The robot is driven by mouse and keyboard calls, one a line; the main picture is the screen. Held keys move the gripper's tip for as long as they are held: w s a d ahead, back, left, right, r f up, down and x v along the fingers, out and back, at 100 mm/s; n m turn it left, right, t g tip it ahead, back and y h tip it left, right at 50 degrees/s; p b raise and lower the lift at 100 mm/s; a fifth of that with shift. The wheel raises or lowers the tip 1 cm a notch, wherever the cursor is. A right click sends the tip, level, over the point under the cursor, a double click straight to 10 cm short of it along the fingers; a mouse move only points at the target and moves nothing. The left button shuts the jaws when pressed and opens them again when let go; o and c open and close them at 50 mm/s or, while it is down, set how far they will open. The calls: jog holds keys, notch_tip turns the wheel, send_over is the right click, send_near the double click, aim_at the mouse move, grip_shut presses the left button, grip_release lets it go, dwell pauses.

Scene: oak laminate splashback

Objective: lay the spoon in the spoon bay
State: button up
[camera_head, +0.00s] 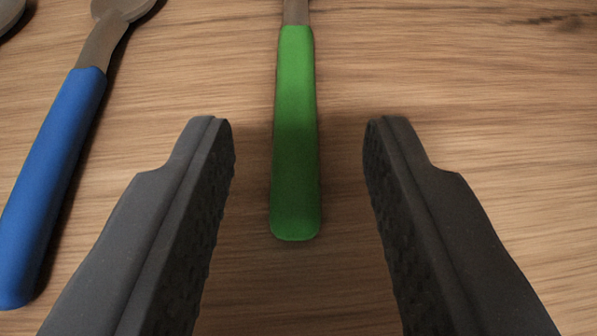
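A utensil with a green handle (296,140) lies on the wood surface, its handle end toward me. Only a short piece of its metal neck shows at the top edge, so I cannot tell what kind of utensil it is. A spoon with a blue handle (55,180) lies at the left, slanted, with part of its metal bowl at the top edge. My gripper (298,135) is open, with one dark finger on each side of the green handle and a gap on both sides. The spoon bay is not in view.
Part of another rounded metal piece (8,12) shows in the top left corner. The wood surface (500,130) right of the green handle is clear. The blue-handled spoon lies left of my left finger.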

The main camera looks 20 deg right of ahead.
jog(key=p+v, duration=0.2)
jog(key=v, duration=0.9)
jog(key=shift+s, duration=0.25)
jog(key=shift+d, duration=0.1)
jog(key=w+a+r+n+t+y, duration=0.1)
jog(key=a+r+y, duration=0.2)
jog(key=r, duration=0.9)
jog(key=a+r+n+t+y, duration=0.1)
jog(key=a+r+n+y, duration=0.2)
jog(key=r, duration=1)
jog(key=s+d+r, duration=0.3)
jog(key=s+r, duration=0.2)
jog(key=r, duration=0.3)
jog(key=s+d+r, duration=0.3)
jog(key=s+r, duration=0.3)
jog(key=r, duration=0.3)
jog(key=shift+d+r+n+t+y, duration=0.25)
jog(key=shift+r+n+t+y, duration=0.05)
jog(key=shift+n+t+y, duration=0.1)
jog(key=shift+o, duration=0.4)
jog(key=s+d+r+h, duration=0.1)
jog(key=s+d+r, duration=0.2)
jog(key=s+d, duration=0.1)
jog(key=shift+s+r, duration=0.2)
jog(key=shift+r, duration=0.1)
